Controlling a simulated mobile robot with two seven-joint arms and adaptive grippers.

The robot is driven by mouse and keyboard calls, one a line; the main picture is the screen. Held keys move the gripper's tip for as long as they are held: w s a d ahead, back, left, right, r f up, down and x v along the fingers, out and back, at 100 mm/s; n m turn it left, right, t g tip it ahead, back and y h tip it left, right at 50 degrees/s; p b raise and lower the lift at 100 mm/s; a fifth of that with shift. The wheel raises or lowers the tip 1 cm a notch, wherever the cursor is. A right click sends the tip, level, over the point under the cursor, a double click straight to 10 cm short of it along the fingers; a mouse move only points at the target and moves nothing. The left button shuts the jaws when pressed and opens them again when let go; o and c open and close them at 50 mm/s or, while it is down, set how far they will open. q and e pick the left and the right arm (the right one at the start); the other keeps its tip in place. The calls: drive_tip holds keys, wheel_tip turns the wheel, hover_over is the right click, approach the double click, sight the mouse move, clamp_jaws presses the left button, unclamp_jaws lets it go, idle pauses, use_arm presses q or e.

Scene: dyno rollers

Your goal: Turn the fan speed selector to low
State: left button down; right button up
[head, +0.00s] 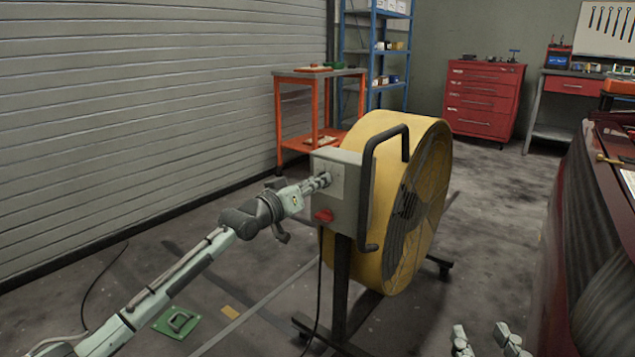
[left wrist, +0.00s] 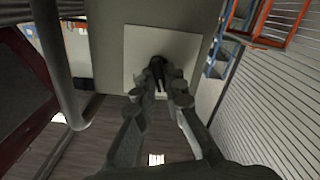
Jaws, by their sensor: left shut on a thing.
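The yellow drum fan (head: 432,180) stands on a dark wheeled stand. Its grey control box (head: 347,212) faces my left arm, with a pale plate on it and a red knob (head: 324,215) low on its front. My left gripper (head: 325,180) reaches the pale plate. In the left wrist view the gripper (left wrist: 163,85) is shut on the dark selector knob (left wrist: 157,68) at the middle of the pale plate (left wrist: 185,45). The fingers cover part of the knob, and its pointing is hard to read. My right gripper (head: 487,340) shows at the bottom edge, empty, with its two fingers apart.
A black tube handle (head: 367,190) stands just right of the box. A dark red car (head: 600,230) is at the right. A green plate (head: 176,322) and a cable lie on the floor. An orange cart (head: 318,110) and red drawer cabinet (head: 484,98) stand behind.

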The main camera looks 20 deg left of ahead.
use_arm(q)
drive_tip(key=shift+r, duration=0.1)
drive_tip(key=c, duration=1.6)
unclamp_jaws()
drive_tip(key=shift+d, duration=0.1)
drive_tip(key=shift+w, duration=0.1)
drive_tip(key=v, duration=1.2)
